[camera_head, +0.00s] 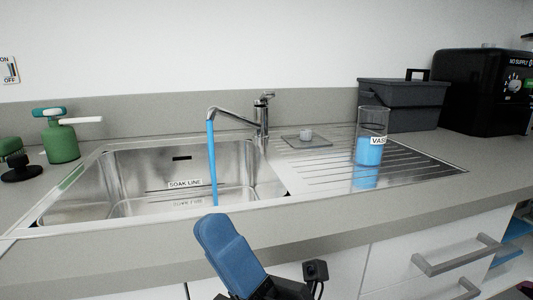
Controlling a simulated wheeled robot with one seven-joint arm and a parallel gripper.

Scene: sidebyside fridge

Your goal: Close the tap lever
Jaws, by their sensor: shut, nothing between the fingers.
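The tap (262,115) stands at the back of the sink, a chrome body with a spout reaching left over the basin. Its small lever (264,97) sits on top of the body. A blue stream of water (212,165) runs from the spout down into the basin (130,175). My gripper (216,222), with blue fingers, is at the bottom of the view in front of the counter. It is shut and empty, well apart from the tap, nearer to me and lower in the picture.
A clear vase (373,118) with blue liquid stands on the ribbed drainer right of the tap. A green bottle (61,142) stands left of the basin. A grey box (400,98) and black machine (485,85) stand at the right.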

